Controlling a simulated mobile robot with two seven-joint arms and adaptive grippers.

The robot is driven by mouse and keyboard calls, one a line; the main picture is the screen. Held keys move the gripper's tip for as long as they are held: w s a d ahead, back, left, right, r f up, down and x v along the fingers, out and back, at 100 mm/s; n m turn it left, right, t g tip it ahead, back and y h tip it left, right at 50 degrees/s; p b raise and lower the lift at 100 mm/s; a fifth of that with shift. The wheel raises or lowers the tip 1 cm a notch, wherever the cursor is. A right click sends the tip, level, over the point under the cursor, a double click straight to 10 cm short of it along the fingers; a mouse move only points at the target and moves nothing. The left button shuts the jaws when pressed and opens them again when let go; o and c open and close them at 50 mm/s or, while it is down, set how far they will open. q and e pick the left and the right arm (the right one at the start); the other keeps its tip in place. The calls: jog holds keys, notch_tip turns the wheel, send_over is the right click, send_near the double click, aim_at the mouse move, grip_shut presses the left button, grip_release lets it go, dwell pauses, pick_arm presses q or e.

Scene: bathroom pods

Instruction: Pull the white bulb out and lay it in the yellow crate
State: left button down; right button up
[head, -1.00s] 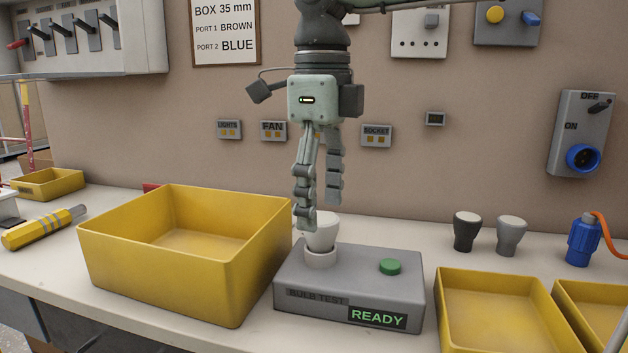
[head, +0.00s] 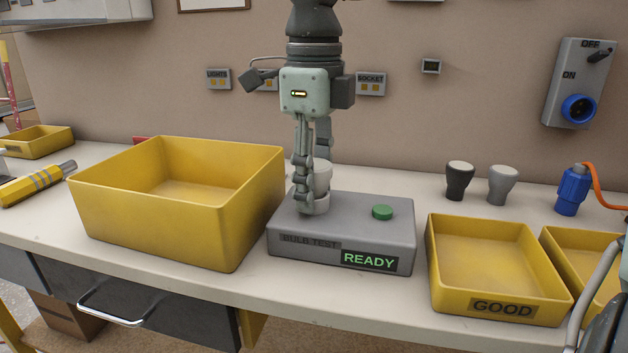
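The white bulb (head: 323,176) stands upright in the socket of the grey bulb test box (head: 350,232), whose screen reads READY. My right gripper (head: 314,190) points straight down over the bulb. One finger is in front at the bulb's left side, its tip low beside the socket. The other finger goes down behind the bulb, its tip hidden. Whether the fingers press on the bulb cannot be told. A large, empty yellow crate (head: 150,222) stands left of the box. My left gripper is not in view.
A yellow tray labelled GOOD (head: 500,306) and another yellow tray (head: 580,262) stand at the right. A black bulb (head: 459,182), a grey bulb (head: 502,186) and a blue plug (head: 572,192) stand behind them. A green button (head: 382,212) sits on the box.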

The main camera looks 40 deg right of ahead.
jog(key=c, duration=0.6)
jog(key=shift+r+p, duration=0.5)
jog(key=shift+r, duration=0.3)
jog(key=shift+c, duration=0.3)
dwell(0.4)
jog(key=shift+r+p, duration=0.95)
jog(key=shift+r, duration=0.5)
